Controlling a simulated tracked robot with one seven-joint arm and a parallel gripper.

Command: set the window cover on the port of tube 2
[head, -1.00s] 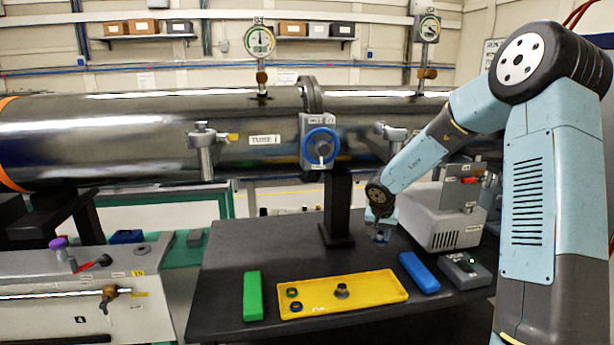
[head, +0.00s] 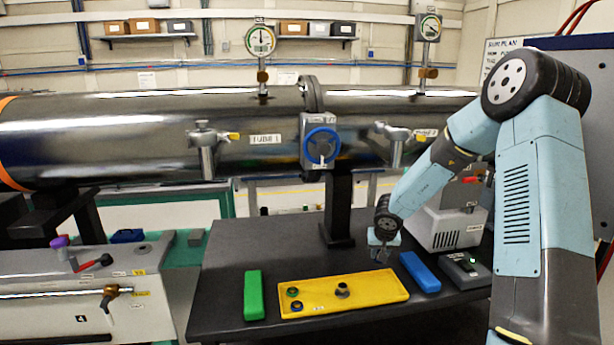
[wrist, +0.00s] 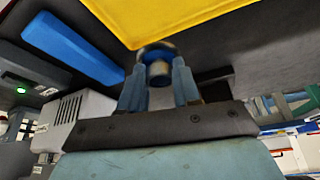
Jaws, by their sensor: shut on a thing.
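My gripper (head: 382,256) is low over the dark table, just behind the right part of the yellow tray. In the wrist view its fingers (wrist: 160,85) are shut on a small round part (wrist: 158,57) with a blue rim and a tan stub, likely the window cover. In the head view this part is too small to make out. Tube 2 (head: 450,108) is the steel pipe right of the blue handwheel, its label (head: 426,133) partly behind my arm. A grey fitting (head: 396,146) hangs at its front; I cannot tell if this is the port.
A black post (head: 338,210) and a grey box (head: 445,225) stand behind.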

